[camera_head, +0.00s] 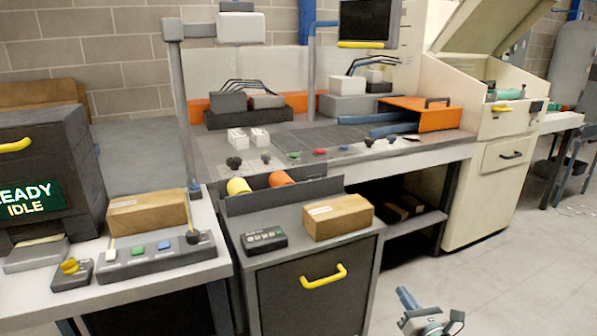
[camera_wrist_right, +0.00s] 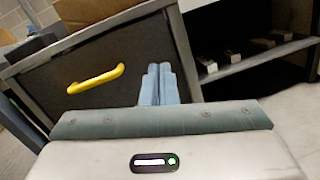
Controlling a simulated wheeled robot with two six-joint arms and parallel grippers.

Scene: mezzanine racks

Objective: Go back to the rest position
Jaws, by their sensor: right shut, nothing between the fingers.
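My right gripper (camera_head: 408,298) shows at the bottom of the head view, to the right of the dark cabinet (camera_head: 305,300) with the yellow handle (camera_head: 324,277). It points toward the cabinet side and is low, near the floor in the picture. In the right wrist view the blue-grey fingers (camera_wrist_right: 159,84) are together, with nothing between them. The cabinet's yellow handle (camera_wrist_right: 96,78) lies to the left of the fingers there, apart from them. My left gripper is not in either view.
A cardboard box (camera_head: 338,217) and a small keypad (camera_head: 264,241) sit on the cabinet top. A bench with a button panel (camera_head: 158,255) stands at left. A workbench (camera_head: 320,160) with an open shelf lies behind. Tiled floor (camera_head: 530,270) at right is clear.

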